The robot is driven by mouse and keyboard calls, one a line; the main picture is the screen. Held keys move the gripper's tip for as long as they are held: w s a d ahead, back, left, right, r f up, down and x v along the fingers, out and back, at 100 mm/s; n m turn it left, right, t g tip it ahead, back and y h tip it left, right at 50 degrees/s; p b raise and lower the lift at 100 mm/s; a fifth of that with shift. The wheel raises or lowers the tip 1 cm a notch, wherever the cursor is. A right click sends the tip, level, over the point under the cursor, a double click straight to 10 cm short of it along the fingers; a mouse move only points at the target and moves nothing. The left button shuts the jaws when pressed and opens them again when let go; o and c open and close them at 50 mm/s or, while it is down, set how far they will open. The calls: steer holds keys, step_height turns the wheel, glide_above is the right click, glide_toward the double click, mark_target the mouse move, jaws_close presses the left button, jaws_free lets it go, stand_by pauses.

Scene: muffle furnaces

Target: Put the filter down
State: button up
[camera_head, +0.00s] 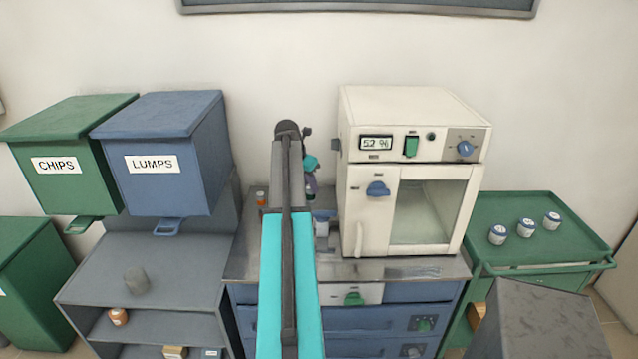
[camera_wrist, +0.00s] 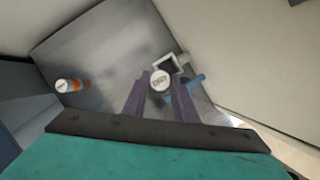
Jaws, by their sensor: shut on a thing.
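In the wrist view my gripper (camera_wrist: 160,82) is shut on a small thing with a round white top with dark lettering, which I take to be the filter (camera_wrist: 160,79). The top shows between the two purple-grey fingertips; its lower part is hidden. The grey counter lies below it, and I cannot tell whether it touches. In the head view my gripper (camera_head: 312,186) shows only in part beside my arm, left of the furnace, and the filter cannot be made out.
A pale square frame with blue parts (camera_wrist: 196,80) stands close right of my gripper. An orange-and-white container (camera_wrist: 72,86) stands left on the counter (camera_wrist: 105,50). The white furnace (camera_head: 400,105) is close on the right. Bins and a green cart (camera_head: 585,243) stand farther out.

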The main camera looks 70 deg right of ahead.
steer(key=w+a+f+m, duration=0.1)
steer(key=w+a, duration=1.3)
steer(key=a, duration=0.3)
steer(key=w+a+f+m, duration=0.1)
steer(key=w+a+m, duration=0.1)
steer(key=w+a, duration=1.35)
steer(key=w+a+b, duration=0.1)
steer(key=w+a, duration=0.1)
steer(key=a, duration=1.6)
steer(key=w+a+f+g+b, duration=0.1)
steer(key=a, duration=1.7)
steer(key=shift+w+a+b, duration=0.25)
steer(key=shift+w+b, duration=0.05)
steer(key=shift+w, duration=0.05)
steer(key=shift+s+f, duration=0.1)
steer(key=shift+f, duration=0.05)
